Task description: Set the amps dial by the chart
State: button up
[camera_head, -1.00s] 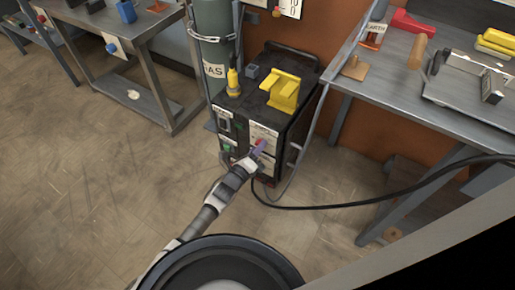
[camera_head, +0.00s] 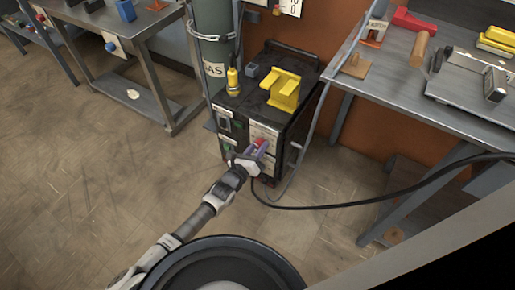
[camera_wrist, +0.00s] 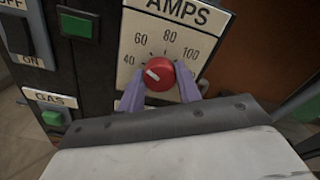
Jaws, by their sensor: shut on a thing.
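The red amps dial (camera_wrist: 160,73) is on the front of the dark welding machine (camera_head: 240,110), on a white plate (camera_wrist: 128,20) marked 40, 60, 80, 100. Its white mark points left and slightly up, toward 40. My gripper (camera_wrist: 160,82) is shut on the dial, with one purple finger on each side. In the head view my gripper (camera_head: 254,150) is at the machine's front and partly covers the dial. A white sheet with dark figures, perhaps the chart (camera_head: 289,8), is cut off by the top edge and cannot be read in full.
A green gas button (camera_wrist: 51,117) and an off/on switch (camera_wrist: 16,35) are left of the dial. A black cable (camera_head: 350,204) runs right from the machine. A workbench (camera_head: 400,75) stands right, a gas cylinder (camera_head: 213,35) behind. The floor at left is clear.

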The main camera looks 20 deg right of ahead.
jog(key=shift+a+m, duration=0.1)
jog(key=shift+m, duration=15.1)
jog(key=o, duration=1)
